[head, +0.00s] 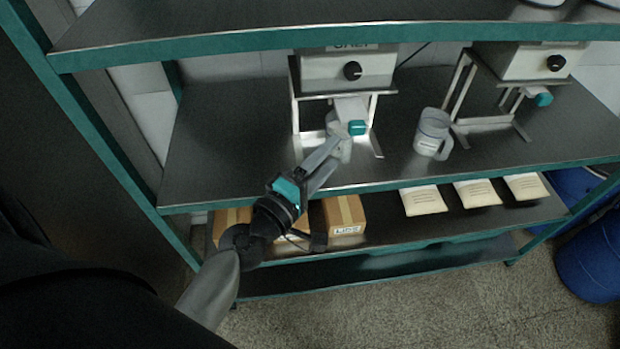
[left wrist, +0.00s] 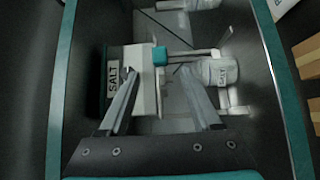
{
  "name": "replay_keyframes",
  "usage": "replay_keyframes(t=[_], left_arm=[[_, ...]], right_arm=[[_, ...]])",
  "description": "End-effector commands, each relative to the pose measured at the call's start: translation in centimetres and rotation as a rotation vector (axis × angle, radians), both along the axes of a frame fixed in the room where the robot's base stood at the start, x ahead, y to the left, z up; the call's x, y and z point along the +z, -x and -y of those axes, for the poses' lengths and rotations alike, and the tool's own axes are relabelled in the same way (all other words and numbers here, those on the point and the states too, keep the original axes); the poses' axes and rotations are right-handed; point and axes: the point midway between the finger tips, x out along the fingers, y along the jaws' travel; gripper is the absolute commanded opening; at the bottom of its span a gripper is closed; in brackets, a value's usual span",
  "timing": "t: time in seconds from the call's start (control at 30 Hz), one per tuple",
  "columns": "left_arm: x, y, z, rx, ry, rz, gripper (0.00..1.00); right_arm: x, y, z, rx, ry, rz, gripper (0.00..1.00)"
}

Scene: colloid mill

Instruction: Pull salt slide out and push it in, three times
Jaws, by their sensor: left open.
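The salt dispenser is a white box on a metal stand (head: 347,72); in the left wrist view it carries a SALT label (left wrist: 113,82). Its slide ends in a teal handle (head: 357,127), also seen in the left wrist view (left wrist: 160,56). My left gripper (head: 338,150) is open and empty, its fingers pointing at the handle. In the left wrist view the handle lies between the lines of the two fingers, just beyond the tips, with no clear contact. A jug labelled SALT (left wrist: 215,72) is below the dispenser, partly hidden by my gripper in the head view. My right gripper is not in view.
A second dispenser (head: 530,62) with a teal handle stands at the right, with a clear jug (head: 433,133) beside it. The shelf above (head: 250,42) overhangs both. Cartons (head: 344,214) and pale packets (head: 424,199) lie on the lower shelf. Blue drums (head: 590,255) stand at right.

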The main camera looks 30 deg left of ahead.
Motion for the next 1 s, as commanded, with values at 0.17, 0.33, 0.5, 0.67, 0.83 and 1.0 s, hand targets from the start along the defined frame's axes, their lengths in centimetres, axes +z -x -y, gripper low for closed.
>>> replay_keyframes(t=[0.17, 0.33, 0.5, 0.67, 0.83, 1.0], left_arm=[[-0.3, 2.7, -0.5, -0.001, -0.001, -0.002, 0.65], [-0.2, 4.3, -0.9, 0.0, -0.001, -0.001, 0.65], [-0.1, 5.0, -1.0, 0.0, 0.0, 0.0, 0.65], [0.0, 5.1, -1.0, 0.0, 0.001, 0.0, 0.65], [0.0, 5.1, -1.0, 0.0, 0.001, 0.0, 0.65], [0.0, 5.1, -1.0, 0.0, 0.0, 0.0, 0.65]], right_arm=[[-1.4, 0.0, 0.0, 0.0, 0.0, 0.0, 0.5], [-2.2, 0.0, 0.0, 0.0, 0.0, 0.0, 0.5], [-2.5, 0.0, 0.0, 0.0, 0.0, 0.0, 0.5], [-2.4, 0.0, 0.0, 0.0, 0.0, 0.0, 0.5], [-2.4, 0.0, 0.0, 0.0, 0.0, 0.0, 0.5], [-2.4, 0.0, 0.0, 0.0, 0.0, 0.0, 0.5]])
